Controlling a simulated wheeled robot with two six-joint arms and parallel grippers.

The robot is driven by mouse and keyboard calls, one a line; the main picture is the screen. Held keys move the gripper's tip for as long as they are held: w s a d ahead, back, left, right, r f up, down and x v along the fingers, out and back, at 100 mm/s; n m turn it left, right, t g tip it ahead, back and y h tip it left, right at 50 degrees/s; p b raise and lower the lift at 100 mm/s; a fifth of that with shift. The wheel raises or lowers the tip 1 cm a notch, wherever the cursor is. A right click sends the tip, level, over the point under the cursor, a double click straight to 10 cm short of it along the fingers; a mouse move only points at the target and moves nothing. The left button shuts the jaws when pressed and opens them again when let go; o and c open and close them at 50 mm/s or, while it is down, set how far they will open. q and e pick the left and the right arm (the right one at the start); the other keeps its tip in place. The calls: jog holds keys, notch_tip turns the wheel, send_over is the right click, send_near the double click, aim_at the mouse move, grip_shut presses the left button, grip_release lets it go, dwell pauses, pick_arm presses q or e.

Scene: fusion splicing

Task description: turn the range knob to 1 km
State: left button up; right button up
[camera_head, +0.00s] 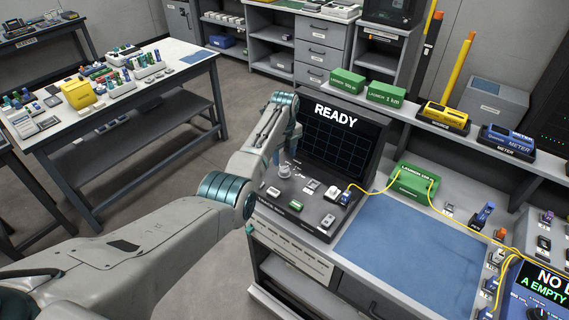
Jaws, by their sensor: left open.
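The tester (330,207) stands at the centre with its screen (341,135) reading "READY". A small round pale knob (285,170) sits at the left of its sloping control panel; I take it as the range knob. Its pointer and any range marks are too small to read. My left arm comes in from the left and bends over the panel's left side. My left gripper (287,152) is open, pointing down just above the knob, and its fingertips are small and hard to make out. I cannot tell whether they touch the knob. My right gripper is out of view.
A yellow cable runs from the panel to a green launch box (414,182). A blue mat (405,240) lies clear to the right. A second unit with a lit screen (543,284) is at the lower right. Green boxes and meters line the shelf behind.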

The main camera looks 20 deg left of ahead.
aim_at(284, 169)
pick_arm(q)
jog(key=shift+r+b, duration=0.5)
jog(key=shift+r, duration=2.15)
jog(key=shift+f, duration=0.1)
